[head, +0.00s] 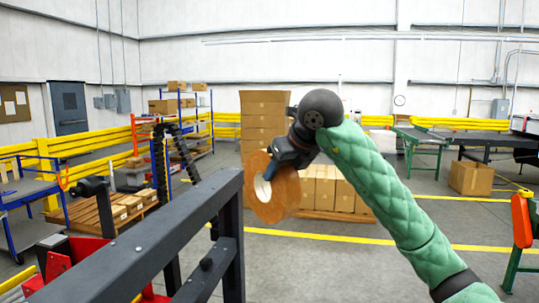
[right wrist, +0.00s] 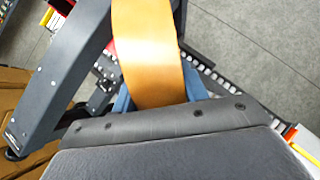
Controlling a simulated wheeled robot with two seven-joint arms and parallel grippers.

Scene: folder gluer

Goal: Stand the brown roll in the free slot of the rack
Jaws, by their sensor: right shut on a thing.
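The brown roll (head: 284,197) is a thick orange-brown ring with a pale core, held in the air in the middle of the head view. My right gripper (head: 268,172) is shut on its upper edge, and the roll hangs below the jaws. In the right wrist view the roll (right wrist: 148,50) shows as a broad orange band between blue fingers (right wrist: 157,98). A dark grey frame (head: 150,245) stands at the left front, with the roll appearing just right of it. I cannot tell which structure is the rack, and no free slot is clearly visible. My left gripper is not in view.
Red machine parts (head: 70,258) sit behind the dark frame. A blue cart (head: 25,215) stands at far left. Stacked cartons (head: 325,190) on a pallet stand behind the roll. Open grey floor lies at right, with a lone carton (head: 470,178) farther back.

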